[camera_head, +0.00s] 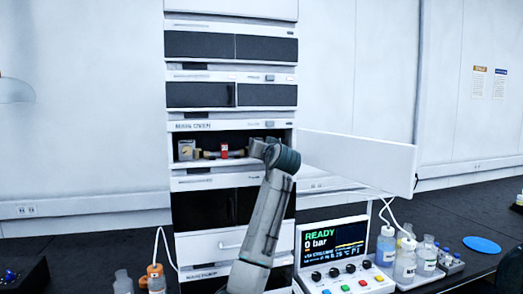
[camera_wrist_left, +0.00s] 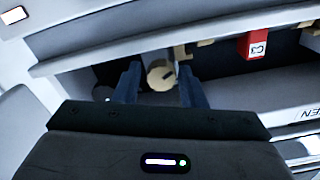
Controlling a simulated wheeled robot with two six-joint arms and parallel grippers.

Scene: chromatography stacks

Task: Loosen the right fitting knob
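In the left wrist view, a round beige knob with a dark slot (camera_wrist_left: 160,77) sits inside the oven compartment. My left gripper (camera_wrist_left: 158,69) is open, with one dark finger on each side of the knob. A gap shows on the left side; whether the right finger touches cannot be told. A red block marked C3 (camera_wrist_left: 257,45) is to the right of the fingers; it also shows in the head view (camera_head: 224,150), left of my arm. In the head view my left arm reaches into the oven (camera_head: 211,125) and hides the knob and the fingers. My right gripper is not seen.
The white oven door (camera_head: 358,163) stands open to the right. A control box with a READY screen (camera_head: 336,245) is right of my arm.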

